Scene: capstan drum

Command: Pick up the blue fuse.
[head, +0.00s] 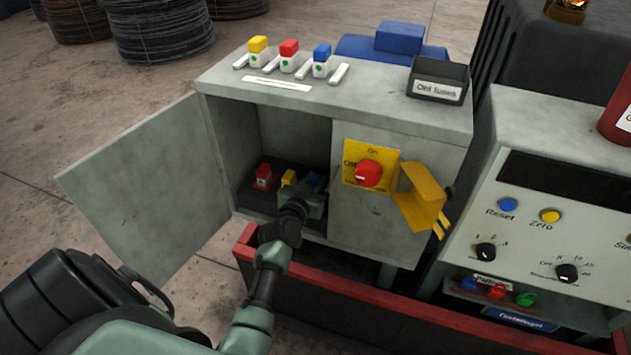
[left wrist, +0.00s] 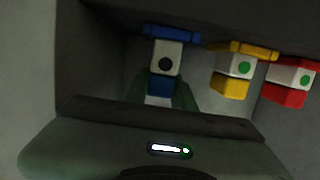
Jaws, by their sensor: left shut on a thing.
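One blue fuse (head: 314,180) is inside the open cabinet, partly hidden by my left gripper (head: 308,199). In the left wrist view this blue fuse (left wrist: 166,58) has a white middle with a black dot, and my left gripper's fingers (left wrist: 160,97) are shut on its near end. Another blue fuse (head: 321,58), with a green dot, stands upright on top of the cabinet at the right of its row. My right gripper is out of view.
Inside the cabinet (head: 398,225), a yellow fuse (left wrist: 238,67) and a red fuse (left wrist: 291,78) stand beside the held one. The cabinet door (head: 140,190) hangs open at left. On top are yellow and red fuses and a black bin (head: 438,82).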

